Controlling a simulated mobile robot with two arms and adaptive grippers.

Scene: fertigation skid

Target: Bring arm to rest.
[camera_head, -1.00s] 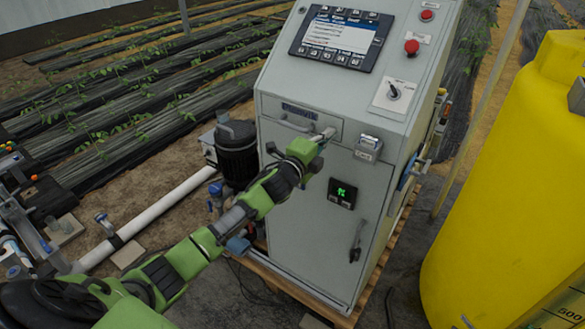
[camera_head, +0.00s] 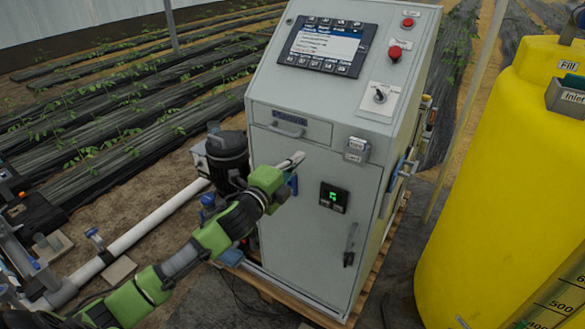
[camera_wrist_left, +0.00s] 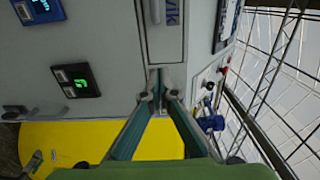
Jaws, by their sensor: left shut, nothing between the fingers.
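My left arm (camera_head: 180,262) is green and dark grey and reaches in from the lower left of the head view. My left gripper (camera_head: 292,160) is in front of the grey control cabinet, below its drawer. It is shut and empty. In the left wrist view the two fingers (camera_wrist_left: 160,90) meet at their tips, close to the cabinet front and the drawer edge. Whether the tips touch the cabinet I cannot tell. My right gripper is not in view.
The grey cabinet (camera_head: 290,215) stands on a wooden pallet (camera_head: 372,280), with a screen (camera_head: 328,44), a red button (camera_head: 395,52) and a green-lit display (camera_head: 333,196). A yellow tank (camera_head: 480,200) stands at the right. A dark filter (camera_head: 228,155) and white pipe (camera_head: 150,222) are at the left.

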